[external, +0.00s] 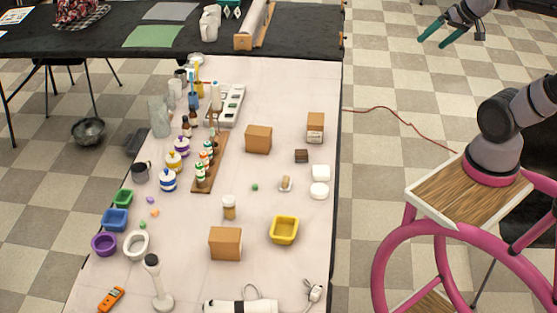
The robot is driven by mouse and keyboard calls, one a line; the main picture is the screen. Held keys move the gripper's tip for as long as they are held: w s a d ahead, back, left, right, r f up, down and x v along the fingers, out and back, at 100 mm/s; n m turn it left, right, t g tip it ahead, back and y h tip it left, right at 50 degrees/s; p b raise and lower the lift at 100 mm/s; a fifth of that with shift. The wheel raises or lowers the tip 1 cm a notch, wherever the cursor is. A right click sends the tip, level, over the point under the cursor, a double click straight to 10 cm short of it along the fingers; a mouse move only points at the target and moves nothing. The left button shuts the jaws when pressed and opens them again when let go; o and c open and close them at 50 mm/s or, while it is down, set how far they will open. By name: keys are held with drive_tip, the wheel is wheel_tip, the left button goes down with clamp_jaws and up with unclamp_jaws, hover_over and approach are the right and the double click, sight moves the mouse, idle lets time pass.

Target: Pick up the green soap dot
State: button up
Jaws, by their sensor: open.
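A small green dot (255,187) lies on the white table, left of a small soap-like bar on a dish (286,184). A second small green piece (143,225) lies farther left, among small purple and orange pieces near the bowls. I cannot tell from this view which one is the soap dot. My gripper (433,42) has teal fingers spread apart and empty. It hangs at the upper right, beyond the table's right edge and far from both green pieces.
A brown box (258,139), another box (225,243), a small jar (228,207) and a yellow tub (284,230) stand around the central green dot. A wooden rack with bottles (209,165) is to its left. White round containers (319,190) are to its right.

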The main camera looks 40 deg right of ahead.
drive_tip(key=c, duration=0.5)
